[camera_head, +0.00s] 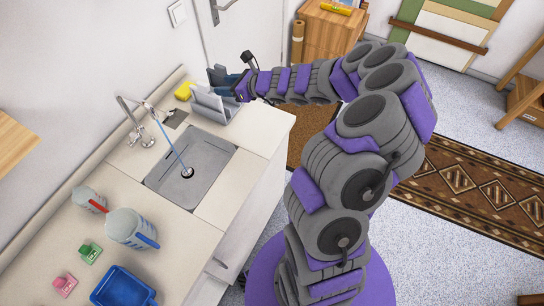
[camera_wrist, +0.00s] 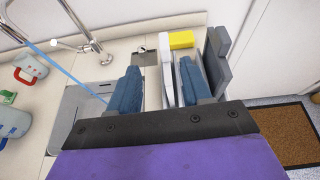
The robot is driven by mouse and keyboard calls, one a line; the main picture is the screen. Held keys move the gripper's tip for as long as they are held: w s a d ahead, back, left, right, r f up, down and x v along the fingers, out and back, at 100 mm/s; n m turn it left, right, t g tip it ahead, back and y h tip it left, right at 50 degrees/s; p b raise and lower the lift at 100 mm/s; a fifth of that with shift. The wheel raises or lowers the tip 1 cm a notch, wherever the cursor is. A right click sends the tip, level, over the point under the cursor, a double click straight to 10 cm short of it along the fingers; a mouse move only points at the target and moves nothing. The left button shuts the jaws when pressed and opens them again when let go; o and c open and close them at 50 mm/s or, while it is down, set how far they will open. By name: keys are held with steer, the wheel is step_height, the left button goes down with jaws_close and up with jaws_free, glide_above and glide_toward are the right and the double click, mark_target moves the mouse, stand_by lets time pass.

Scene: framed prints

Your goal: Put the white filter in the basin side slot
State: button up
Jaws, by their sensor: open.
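My gripper (camera_head: 222,79) is over the far end of the counter, above a grey rack (camera_head: 226,108). In the wrist view my gripper (camera_wrist: 159,66) is open, with its two blue fingers apart. A thin white upright piece (camera_wrist: 167,72), likely the white filter, shows between the fingers; I cannot tell whether either finger touches it. A grey panel (camera_wrist: 218,62) stands to its right. The grey basin (camera_head: 190,168) is sunk in the counter, nearer than the rack. A small dark square recess (camera_head: 175,118) lies beside the basin; it may be the side slot.
A faucet (camera_head: 140,132) runs a thin stream of water into the basin. A yellow sponge (camera_head: 183,91) lies by the wall near the rack.

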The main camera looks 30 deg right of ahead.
steer(key=s+a+r+n+g+y, duration=0.35)
steer(key=s+a+r+n, duration=0.35)
steer(key=a+r+n, duration=0.4)
steer(key=s+a+r+n+g, duration=0.1)
steer(key=s+a+n+g, duration=0.4)
steer(key=s+a+n, duration=0.6)
steer(key=s+d+f+n+g+h, duration=0.1)
steer(key=s+d+n+g+h, duration=0.15)
steer(key=s, duration=0.55)
steer(key=s+d+f+n+g+h, duration=0.1)
steer(key=s+d+h, duration=0.15)
steer(key=s, duration=0.45)
steer(key=s+d+f+n+g+h, duration=0.1)
steer(key=s+d+n+h, duration=0.2)
steer(key=s+d+h, duration=0.3)
steer(key=s+d, duration=0.5)
steer(key=s, duration=0.1)
steer(key=shift+d, duration=0.3)
steer(key=shift+w, duration=0.1)
